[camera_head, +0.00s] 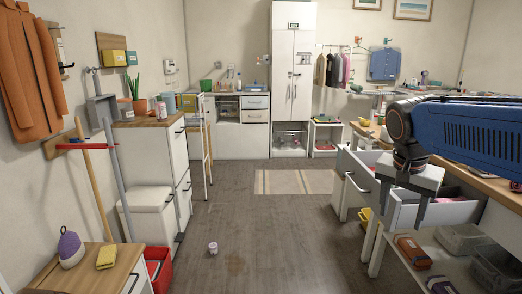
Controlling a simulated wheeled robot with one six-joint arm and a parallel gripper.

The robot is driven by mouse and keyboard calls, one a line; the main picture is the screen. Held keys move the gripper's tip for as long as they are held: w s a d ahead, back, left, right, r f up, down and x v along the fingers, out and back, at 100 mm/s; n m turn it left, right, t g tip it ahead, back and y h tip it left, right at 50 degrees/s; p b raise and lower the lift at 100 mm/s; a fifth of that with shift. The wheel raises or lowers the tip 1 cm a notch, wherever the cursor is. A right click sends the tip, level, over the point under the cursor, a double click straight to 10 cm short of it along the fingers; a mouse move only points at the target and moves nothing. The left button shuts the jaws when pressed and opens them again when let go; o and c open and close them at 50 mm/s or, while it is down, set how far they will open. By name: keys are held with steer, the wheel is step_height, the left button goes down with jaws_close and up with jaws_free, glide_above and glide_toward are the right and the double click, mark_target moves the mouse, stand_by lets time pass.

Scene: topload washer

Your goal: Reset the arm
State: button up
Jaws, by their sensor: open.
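My gripper (403,205) hangs at the right side of the view, pointing down, with its two fingers apart and nothing seen between them. It is on the end of my blue arm, which reaches in from the right edge. The gripper appears in front of an open white drawer (436,215) of the right-hand workbench. Whether it touches the drawer cannot be told. The arm hides part of the bench top.
Another open drawer (352,180) juts out beyond the gripper. A lower shelf (398,262) holds bins and packets. A small pinkish cup (213,248) lies on the floor. A striped rug (294,182) lies farther back. The middle floor is mostly clear.

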steer(key=s+a+f+n+t+y, duration=0.1)
steer(key=s+a+f+n, duration=0.1)
steer(key=s+f+n, duration=0.2)
steer(key=s+a+f+n+t+y, duration=0.1)
steer(key=s+a+f+n, duration=0.2)
steer(key=s+f+n, duration=0.2)
steer(key=shift+s+a+f+t, duration=0.25)
steer(key=shift+s+f, duration=1.3)
steer(key=shift+s, duration=1.65)
